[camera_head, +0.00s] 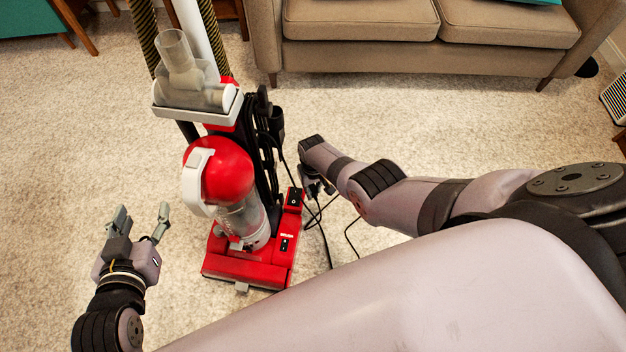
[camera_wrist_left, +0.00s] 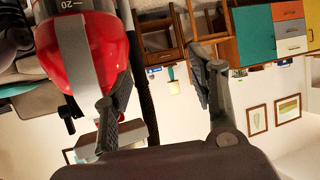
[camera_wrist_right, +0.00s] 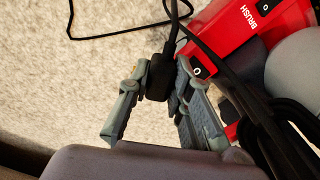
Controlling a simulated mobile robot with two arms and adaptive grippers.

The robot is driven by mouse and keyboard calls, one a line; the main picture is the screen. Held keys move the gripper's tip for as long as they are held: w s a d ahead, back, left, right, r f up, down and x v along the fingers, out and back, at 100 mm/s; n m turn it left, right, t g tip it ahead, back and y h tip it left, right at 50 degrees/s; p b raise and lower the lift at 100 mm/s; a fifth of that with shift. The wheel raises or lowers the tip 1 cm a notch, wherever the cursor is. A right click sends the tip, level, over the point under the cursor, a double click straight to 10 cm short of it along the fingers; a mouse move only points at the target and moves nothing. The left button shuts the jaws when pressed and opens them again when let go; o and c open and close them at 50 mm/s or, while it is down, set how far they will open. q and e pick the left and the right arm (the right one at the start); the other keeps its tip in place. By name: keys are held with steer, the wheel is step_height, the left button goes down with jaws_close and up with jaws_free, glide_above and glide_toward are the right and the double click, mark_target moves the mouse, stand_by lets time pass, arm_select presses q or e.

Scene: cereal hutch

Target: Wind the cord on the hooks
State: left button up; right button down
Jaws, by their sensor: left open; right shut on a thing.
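A red upright vacuum cleaner (camera_head: 222,172) stands on the carpet. Its black cord (camera_head: 268,160) hangs in loops along its right side, below a black hook-like part (camera_head: 263,100); a second hook is not clear to me. My right gripper (camera_head: 314,187) is low beside the vacuum's right side, partly hidden by its arm. In the right wrist view it is shut on the black plug (camera_wrist_right: 158,78), with cord (camera_wrist_right: 172,32) running up from it. My left gripper (camera_head: 142,217) is open and empty, left of the vacuum and apart from it. The vacuum's red body (camera_wrist_left: 75,50) shows in the left wrist view.
Loose cord (camera_head: 350,238) lies on the carpet right of the vacuum's base (camera_head: 245,268). A beige sofa (camera_head: 430,50) stands behind. The carpet (camera_head: 80,150) left of the vacuum is clear. My right arm covers much of the lower right.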

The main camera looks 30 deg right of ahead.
step_height(320, 180, down, 2)
steer(key=shift+b, duration=0.85)
arm_select(q)
step_height(320, 180, up, 9)
steer(key=w+d+t+h, duration=0.1)
steer(key=w+d+t, duration=0.1)
steer(key=t, duration=0.3)
steer(key=shift+w+f+h, duration=0.2)
steer(key=shift+w+h, duration=0.2)
